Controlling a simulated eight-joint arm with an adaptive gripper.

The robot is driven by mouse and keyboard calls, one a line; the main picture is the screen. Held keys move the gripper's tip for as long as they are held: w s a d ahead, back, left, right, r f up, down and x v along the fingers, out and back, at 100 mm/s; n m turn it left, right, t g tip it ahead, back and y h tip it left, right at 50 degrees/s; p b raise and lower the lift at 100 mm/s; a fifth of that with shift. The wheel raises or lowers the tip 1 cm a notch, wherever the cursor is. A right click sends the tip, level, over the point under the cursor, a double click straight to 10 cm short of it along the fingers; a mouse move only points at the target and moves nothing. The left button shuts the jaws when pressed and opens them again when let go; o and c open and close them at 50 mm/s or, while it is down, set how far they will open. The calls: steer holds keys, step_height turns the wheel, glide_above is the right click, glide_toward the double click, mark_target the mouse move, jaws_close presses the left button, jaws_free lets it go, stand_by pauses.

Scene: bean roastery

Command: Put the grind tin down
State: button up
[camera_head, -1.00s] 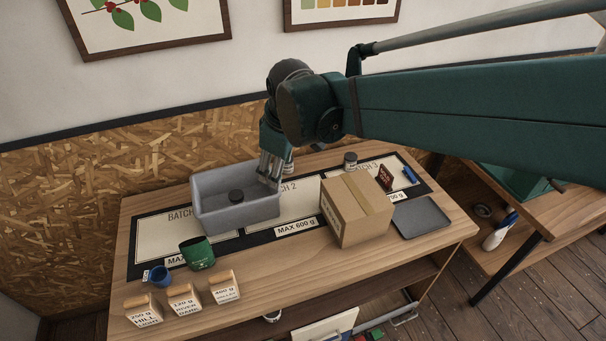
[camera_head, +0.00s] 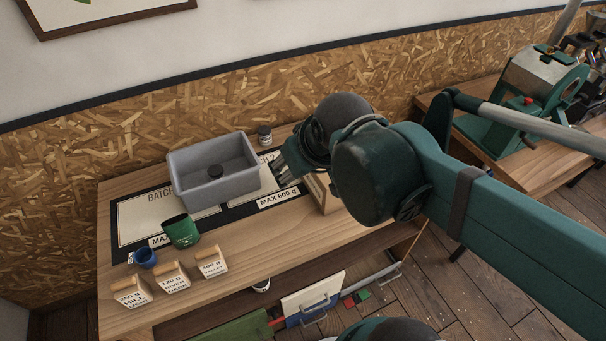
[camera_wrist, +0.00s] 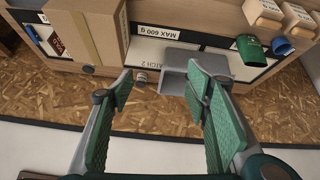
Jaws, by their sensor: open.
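A small tin (camera_head: 264,135) with a dark lid stands upright on the table behind the grey bin's right end. It also shows in the wrist view (camera_wrist: 141,77), beside the bin and apart from my fingers. Another small tin (camera_wrist: 88,69) stands by the cardboard box in the wrist view. I cannot read which is the grind tin. My gripper (camera_head: 283,172) is right of the bin in the head view, partly hidden by my arm. In the wrist view my gripper (camera_wrist: 158,88) is open, with nothing between its fingers.
A green cup (camera_head: 181,232), a blue cup (camera_head: 146,258) and labelled wooden-topped blocks (camera_head: 172,277) occupy the front left.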

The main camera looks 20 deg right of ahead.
steer(key=shift+s+d+f+m+t, duration=0.15)
steer(key=shift+s+d+f+m, duration=0.15)
steer(key=shift+s, duration=0.3)
steer(key=shift+s+d+f+m+t, duration=0.1)
steer(key=shift+s+f+m+t, duration=0.05)
steer(key=shift+s+m, duration=0.35)
